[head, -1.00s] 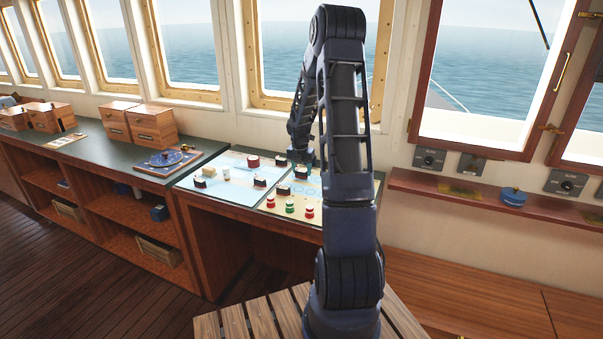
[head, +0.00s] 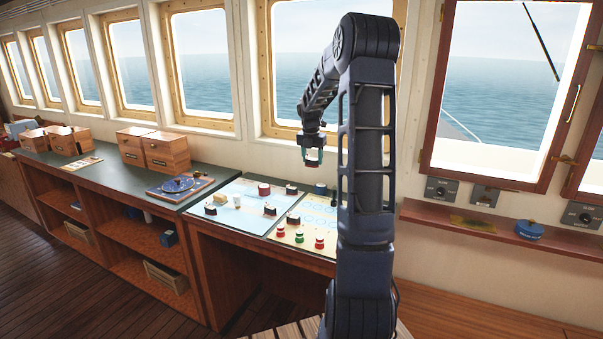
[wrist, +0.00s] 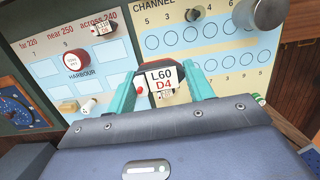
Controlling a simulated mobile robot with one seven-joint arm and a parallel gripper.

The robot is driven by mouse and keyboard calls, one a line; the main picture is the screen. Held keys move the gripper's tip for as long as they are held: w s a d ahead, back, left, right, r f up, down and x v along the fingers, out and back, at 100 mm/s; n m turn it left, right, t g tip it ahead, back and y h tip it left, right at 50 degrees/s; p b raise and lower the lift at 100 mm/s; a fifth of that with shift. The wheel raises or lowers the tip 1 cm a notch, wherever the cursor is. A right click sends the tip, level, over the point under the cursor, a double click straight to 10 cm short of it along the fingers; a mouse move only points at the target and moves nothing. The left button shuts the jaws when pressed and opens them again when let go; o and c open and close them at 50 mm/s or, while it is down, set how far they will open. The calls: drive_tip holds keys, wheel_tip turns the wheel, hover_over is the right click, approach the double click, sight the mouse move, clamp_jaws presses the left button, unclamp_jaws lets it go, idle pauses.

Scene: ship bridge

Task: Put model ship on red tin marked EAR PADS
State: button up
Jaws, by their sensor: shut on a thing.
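My gripper (head: 313,158) is raised above the chart table, and its teal fingers also show in the wrist view (wrist: 162,92). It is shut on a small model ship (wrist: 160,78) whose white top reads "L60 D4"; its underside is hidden. The round red tin (head: 264,190) stands on the blue harbour chart, left of my gripper and lower. It also shows in the wrist view (wrist: 76,60), upper left of the held ship, apart from it; its label is too small to read surely.
Other dark model ships stand near the tin, one at the far side (head: 292,190) and one in front (head: 270,209). A white cup-like piece (head: 234,217) and several red and green pieces (head: 308,237) stand on the charts. A blue tin (head: 529,229) sits on the right shelf.

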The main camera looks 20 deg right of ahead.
drive_tip(key=w+a+r, duration=0.3)
drive_tip(key=w+a, duration=0.5)
drive_tip(key=w, duration=0.4)
drive_tip(key=r, duration=0.2)
hover_over(265, 185)
drive_tip(key=f, duration=1.3)
drive_tip(key=s+f, duration=0.1)
drive_tip(key=f, duration=0.6)
drive_tip(key=shift+a+f, duration=0.1)
drive_tip(key=shift+a, duration=0.2)
drive_tip(key=shift+f, duration=0.2)
drive_tip(key=o, duration=1)
drive_tip(key=shift+c, duration=0.2)
drive_tip(key=shift+r, duration=0.1)
